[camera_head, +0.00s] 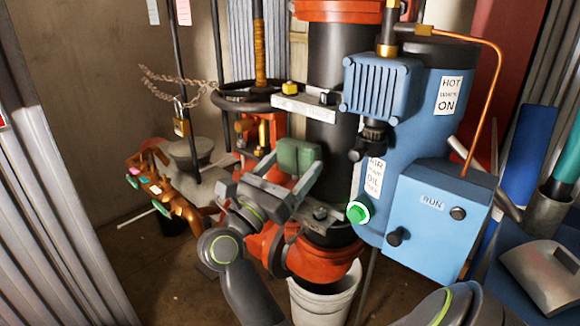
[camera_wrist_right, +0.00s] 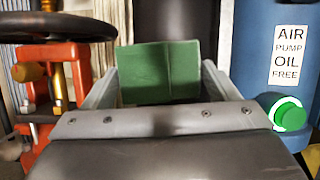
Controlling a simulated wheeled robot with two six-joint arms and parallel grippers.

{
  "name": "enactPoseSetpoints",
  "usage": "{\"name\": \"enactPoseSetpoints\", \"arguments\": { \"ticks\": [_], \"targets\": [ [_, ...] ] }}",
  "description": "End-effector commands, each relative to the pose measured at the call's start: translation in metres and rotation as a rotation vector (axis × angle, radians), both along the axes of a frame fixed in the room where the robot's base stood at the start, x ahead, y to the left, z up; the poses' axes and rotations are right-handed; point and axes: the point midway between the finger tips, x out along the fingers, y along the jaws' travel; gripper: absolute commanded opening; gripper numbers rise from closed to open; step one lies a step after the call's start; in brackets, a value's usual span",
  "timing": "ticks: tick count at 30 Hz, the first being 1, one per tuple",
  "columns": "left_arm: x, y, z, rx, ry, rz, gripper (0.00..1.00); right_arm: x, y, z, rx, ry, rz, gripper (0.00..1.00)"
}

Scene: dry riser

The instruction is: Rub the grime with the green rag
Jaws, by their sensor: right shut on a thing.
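The green rag (camera_head: 296,155) is a folded block held between the fingertips of my right gripper (camera_head: 297,163), in front of the dark vertical riser pipe (camera_head: 336,100). In the right wrist view the rag (camera_wrist_right: 160,72) sits upright between both fingers, with the pipe (camera_wrist_right: 176,22) behind it. I cannot tell whether the rag touches the pipe. I cannot make out the grime in either view. My left gripper is not in view.
A blue pump (camera_head: 425,120) with a control box (camera_head: 438,215) stands close on the right. A dark handwheel (camera_head: 240,97) and red valve parts are on the left. A white bucket (camera_head: 322,300) is below the pipe. A chain and padlock (camera_head: 181,125) hang at the left.

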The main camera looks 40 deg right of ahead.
Motion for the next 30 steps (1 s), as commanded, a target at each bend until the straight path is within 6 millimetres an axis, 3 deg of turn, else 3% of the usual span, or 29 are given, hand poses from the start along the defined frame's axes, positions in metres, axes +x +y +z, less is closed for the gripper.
{"name": "enactPoseSetpoints", "arguments": {
  "ticks": [30],
  "targets": [
    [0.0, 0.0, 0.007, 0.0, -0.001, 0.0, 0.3, 0.002, -0.019, 0.0, -0.001, 0.0, 0.0, 0.63]
  ]
}}
